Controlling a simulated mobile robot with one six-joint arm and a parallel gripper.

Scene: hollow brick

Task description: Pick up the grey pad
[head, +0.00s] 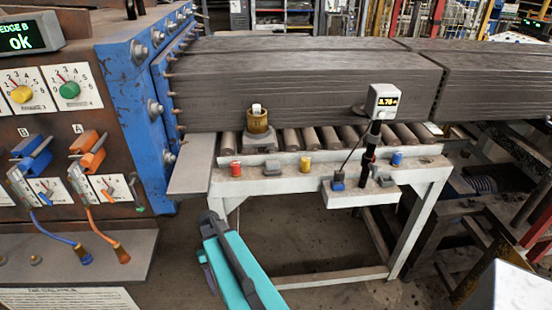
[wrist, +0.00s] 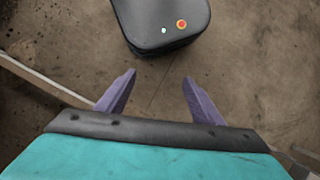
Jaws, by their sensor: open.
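A small grey block (head: 272,167), which looks like the grey pad, sits on the front ledge of the white bench (head: 300,187), between a red knob (head: 235,168) and a yellow knob (head: 305,164). Another small grey piece (head: 386,181) sits lower right by the dark post; I cannot tell for certain which one is the pad. My gripper (wrist: 159,75) is open and empty, its purple fingers apart over bare floor. In the head view my teal gripper body hangs in front of the bench's left leg, below and left of the block. No pad shows in the wrist view.
A brass cup (head: 257,121) stands behind the block, before long dark bricks (head: 300,90) on rollers. A post with a display (head: 384,101) rises on the right. A blue-and-brown control machine (head: 130,100) bounds the left. Floor under the bench looks open.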

